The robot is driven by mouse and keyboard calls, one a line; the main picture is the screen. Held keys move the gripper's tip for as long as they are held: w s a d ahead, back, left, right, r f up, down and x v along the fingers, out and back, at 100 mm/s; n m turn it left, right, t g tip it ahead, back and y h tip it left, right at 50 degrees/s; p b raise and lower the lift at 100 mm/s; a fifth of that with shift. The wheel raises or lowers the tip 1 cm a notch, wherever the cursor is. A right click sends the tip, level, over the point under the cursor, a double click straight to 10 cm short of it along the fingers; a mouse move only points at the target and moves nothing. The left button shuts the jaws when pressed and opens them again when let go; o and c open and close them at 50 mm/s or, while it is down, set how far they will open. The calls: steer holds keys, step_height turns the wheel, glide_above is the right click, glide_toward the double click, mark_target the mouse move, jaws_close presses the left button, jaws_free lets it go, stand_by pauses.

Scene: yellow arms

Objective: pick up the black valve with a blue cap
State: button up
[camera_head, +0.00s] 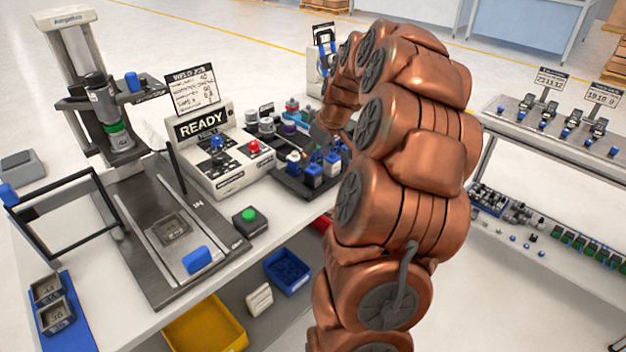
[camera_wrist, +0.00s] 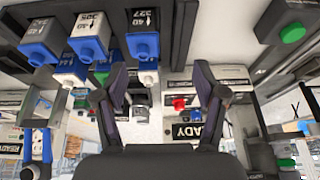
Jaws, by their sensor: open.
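My gripper (camera_wrist: 161,78) is open and empty in the wrist view, its two dark fingers apart. In the head view it is mostly hidden behind my copper arm. Several blue, black and white valve-like parts stand in a dark rack; one with a black numbered face and blue body (camera_wrist: 143,42) is above the gap between my fingers, towards the left finger. In the head view the blue parts (camera_head: 312,175) show beside my arm.
A control box with a READY sign (camera_head: 203,124) and blue and red knobs stands left of the rack. A green button box (camera_head: 250,221) sits in front of it. A tall press (camera_head: 90,95) stands at the left. Blue (camera_head: 287,270) and yellow (camera_head: 205,325) bins lie below the table.

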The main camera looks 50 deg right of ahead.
mark_target(315, 165)
steer(key=shift+w+d+f+p, duration=0.35)
steer(key=shift+w+f+p, duration=0.15)
steer(key=shift+f, duration=0.75)
steer(key=shift+w+d+f+p, duration=0.4)
steer(key=shift+w+f+p, duration=0.1)
steer(key=shift+f, duration=0.75)
steer(key=shift+w+d+f+p, duration=0.35)
steer(key=shift+w+f+p, duration=0.15)
steer(key=shift+f, duration=0.75)
steer(key=c, duration=1.3)
